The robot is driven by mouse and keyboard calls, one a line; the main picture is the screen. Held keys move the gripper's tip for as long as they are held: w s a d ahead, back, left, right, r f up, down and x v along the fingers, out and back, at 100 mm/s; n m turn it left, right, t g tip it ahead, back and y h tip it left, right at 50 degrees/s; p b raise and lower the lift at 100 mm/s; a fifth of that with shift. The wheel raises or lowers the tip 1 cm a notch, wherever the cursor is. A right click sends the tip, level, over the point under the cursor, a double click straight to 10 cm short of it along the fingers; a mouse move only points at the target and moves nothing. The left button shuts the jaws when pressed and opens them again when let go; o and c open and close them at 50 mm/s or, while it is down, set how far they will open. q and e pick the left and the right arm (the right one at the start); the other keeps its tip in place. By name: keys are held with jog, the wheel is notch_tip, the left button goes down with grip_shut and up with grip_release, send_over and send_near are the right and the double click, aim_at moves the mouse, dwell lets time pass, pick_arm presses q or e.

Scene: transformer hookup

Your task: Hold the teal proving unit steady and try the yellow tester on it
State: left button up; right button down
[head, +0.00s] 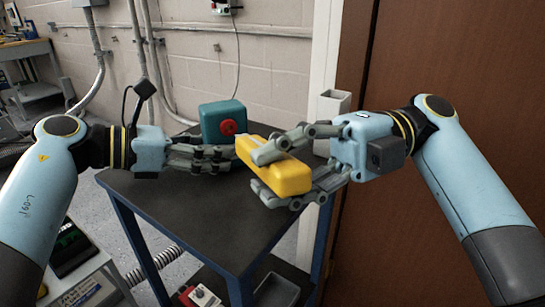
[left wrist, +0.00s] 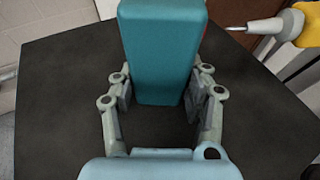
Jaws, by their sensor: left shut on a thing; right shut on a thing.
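The teal proving unit (head: 215,115) stands upright at the far side of the dark table top, with a red round socket on its face. My left gripper (head: 213,156) is shut on it, with fingers at both sides in the left wrist view (left wrist: 160,95). The yellow tester (head: 286,178) is in my right gripper (head: 270,178), shut around its body, to the right of the unit. In the left wrist view, the tester's thin metal tip (left wrist: 236,28) points left toward the unit (left wrist: 165,60), with a small gap between them. The tester's tip is not clear in the head view.
The dark table top (head: 215,225) is clear in front of the grippers. A grey upright holder (head: 332,110) stands at its back right corner. A brown door (head: 440,60) is behind my right arm. A red and white box (head: 203,297) sits on the lower shelf.

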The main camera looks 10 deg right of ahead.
jog(key=shift+s+d, duration=0.2)
jog(key=shift+s, duration=0.6)
jog(key=shift+s+d, duration=0.2)
jog(key=shift+s, duration=0.6)
jog(key=shift+s+d, duration=0.2)
jog(key=shift+s, duration=0.6)
pick_arm(q)
jog(key=o, duration=1)
jog(key=shift+c, duration=0.2)
jog(key=v, duration=1.2)
jog(key=shift+s+f, duration=0.1)
